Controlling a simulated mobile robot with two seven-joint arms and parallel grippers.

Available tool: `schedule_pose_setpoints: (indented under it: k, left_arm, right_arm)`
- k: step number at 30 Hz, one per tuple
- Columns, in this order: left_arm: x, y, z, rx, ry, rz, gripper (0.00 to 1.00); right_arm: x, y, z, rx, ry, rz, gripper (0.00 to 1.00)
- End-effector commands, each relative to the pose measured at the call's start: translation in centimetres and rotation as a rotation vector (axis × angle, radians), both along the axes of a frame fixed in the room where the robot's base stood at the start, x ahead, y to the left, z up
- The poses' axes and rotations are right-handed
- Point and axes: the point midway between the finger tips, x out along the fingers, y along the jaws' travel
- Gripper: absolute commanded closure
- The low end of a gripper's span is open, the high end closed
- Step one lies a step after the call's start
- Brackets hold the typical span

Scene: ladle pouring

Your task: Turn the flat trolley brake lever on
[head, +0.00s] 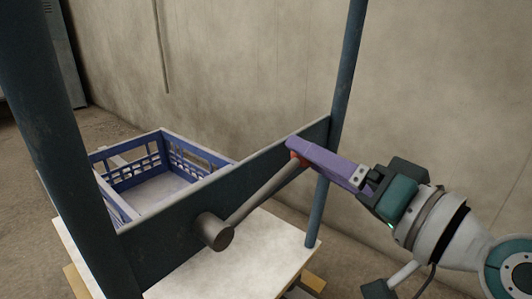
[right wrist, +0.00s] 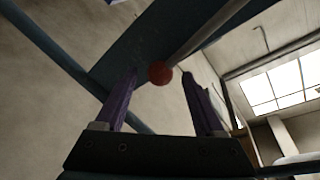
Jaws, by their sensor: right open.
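The brake lever (head: 262,197) is a grey rod on a round dark pivot (head: 215,232) on the trolley's dark end panel (head: 170,215). It slants up to the right and ends in a red knob (head: 297,159). My right gripper (head: 292,148) has purple fingers and is at the knob, partly covering it in the head view. In the right wrist view the red knob (right wrist: 160,73) lies between the tips of my open right gripper (right wrist: 158,82), nearer the left finger. I cannot tell whether a finger touches it. My left gripper is not in view.
A blue crate (head: 160,140) stands behind the panel on the trolley's pale deck (head: 262,243). Blue upright posts (head: 342,100) stand on both sides of the panel. A bare wall (head: 240,70) is behind. The space in front of the panel is free.

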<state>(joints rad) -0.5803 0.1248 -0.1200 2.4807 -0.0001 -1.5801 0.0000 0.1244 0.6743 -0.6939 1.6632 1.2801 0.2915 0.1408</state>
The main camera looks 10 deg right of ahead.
Motion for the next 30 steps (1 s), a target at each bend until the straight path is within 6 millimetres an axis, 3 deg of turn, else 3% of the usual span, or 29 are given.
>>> schedule_pose_setpoints:
  k: [12, 30]
  left_arm:
    - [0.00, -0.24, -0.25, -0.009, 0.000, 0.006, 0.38]
    - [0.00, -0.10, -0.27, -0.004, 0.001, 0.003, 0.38]
  right_arm:
    - [0.90, 0.46, 0.05, 0.000, 0.000, 0.001, 0.31]
    - [0.86, 0.45, 0.03, 0.000, 0.001, 0.002, 0.99]
